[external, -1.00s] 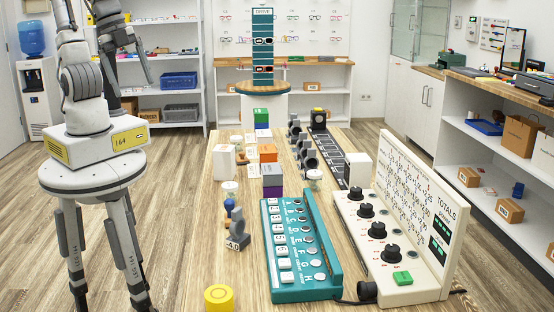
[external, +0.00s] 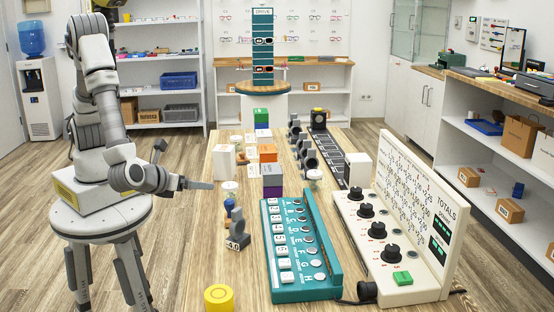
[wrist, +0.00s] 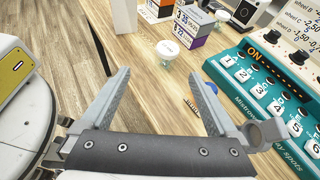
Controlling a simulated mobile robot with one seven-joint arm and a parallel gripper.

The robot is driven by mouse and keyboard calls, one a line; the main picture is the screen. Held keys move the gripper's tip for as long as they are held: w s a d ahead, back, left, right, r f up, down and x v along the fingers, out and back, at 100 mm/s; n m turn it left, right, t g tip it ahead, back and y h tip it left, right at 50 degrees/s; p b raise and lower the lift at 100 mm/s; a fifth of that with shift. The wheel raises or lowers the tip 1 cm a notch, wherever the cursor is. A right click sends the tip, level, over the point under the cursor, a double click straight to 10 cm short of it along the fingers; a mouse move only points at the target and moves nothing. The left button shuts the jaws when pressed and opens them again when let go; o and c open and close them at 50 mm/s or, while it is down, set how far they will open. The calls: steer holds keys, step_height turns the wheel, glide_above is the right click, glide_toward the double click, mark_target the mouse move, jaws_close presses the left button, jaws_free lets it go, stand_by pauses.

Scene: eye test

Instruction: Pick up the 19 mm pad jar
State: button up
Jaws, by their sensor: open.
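Small jars with white lids stand on the wooden table. One jar (external: 229,187) is near the table's left edge; it also shows in the wrist view (wrist: 167,53), just beyond my fingertips. Another jar (external: 314,175) stands right of the grey and purple boxes, and also shows in the wrist view (wrist: 222,16). The pad sizes on the jars are too small to read, so I cannot tell which is the 19 mm one. My gripper (external: 207,185) is at the table's left edge, left of the nearer jar. In the wrist view my gripper (wrist: 160,75) is open, with nothing between its fingers.
A blue figure-like object (external: 228,208) and a grey -4.0 piece (external: 238,233) stand close in front of the nearer jar. Stacked grey and purple boxes (external: 272,181) and a white box (external: 223,162) stand behind. A teal button panel (external: 305,290) lies to the right.

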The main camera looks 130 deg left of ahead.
mark_target(224, 191)
steer(key=shift+w+a+f+m+y, duration=0.1)
steer(key=shift+w+f+m+y, duration=0.15)
steer(key=shift+f, duration=0.25)
steer(key=shift+w+f+m+y, duration=0.15)
steer(key=shift+w+f+m, duration=0.1)
steer(key=shift+f, duration=0.25)
steer(key=b+x, duration=0.3)
steer(key=x, duration=0.8)
steer(key=shift+w+a+f, duration=0.1)
steer(key=shift+a+f, duration=0.05)
steer(key=shift+a, duration=0.1)
steer(key=shift+b+x, duration=1.15)
steer(key=shift+x, duration=1.8)
steer(key=shift+w, duration=0.15)
steer(key=c, duration=1.5)
steer(key=shift+o, duration=0.2)
steer(key=shift+r, duration=0.25)
